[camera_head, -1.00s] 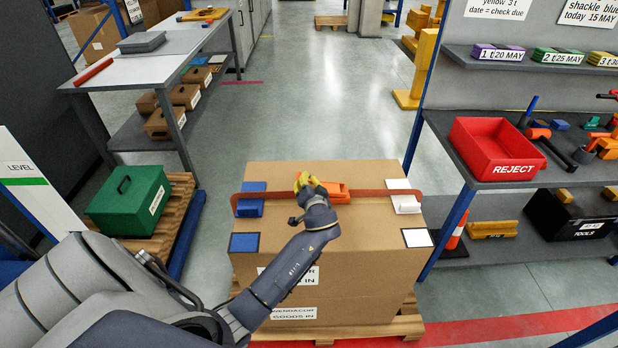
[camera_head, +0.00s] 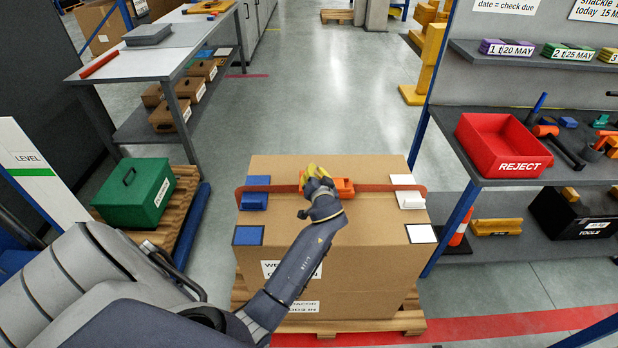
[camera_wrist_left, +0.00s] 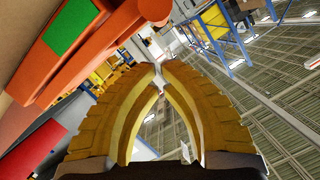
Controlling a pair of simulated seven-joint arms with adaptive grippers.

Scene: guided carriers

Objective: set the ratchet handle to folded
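The orange ratchet (camera_head: 343,187) sits on a red-brown strap (camera_head: 375,188) across the top of a cardboard carton (camera_head: 380,225). My left gripper (camera_head: 312,170) is at the ratchet's left part and hides some of it. In the left wrist view, its yellow fingers (camera_wrist_left: 160,72) have their tips almost together, with nothing between them. An orange bar (camera_wrist_left: 115,50), seemingly the handle, runs beside the fingers. Next to it is an orange part with a green patch (camera_wrist_left: 70,25). I cannot tell the handle's angle clearly. My right gripper is not in view.
A blue corner piece (camera_head: 255,200) and a white one (camera_head: 410,200) lie under the strap. The carton stands on a wooden pallet (camera_head: 395,320). A shelf with a red reject bin (camera_head: 490,150) is at right. A green case (camera_head: 135,195) is at left.

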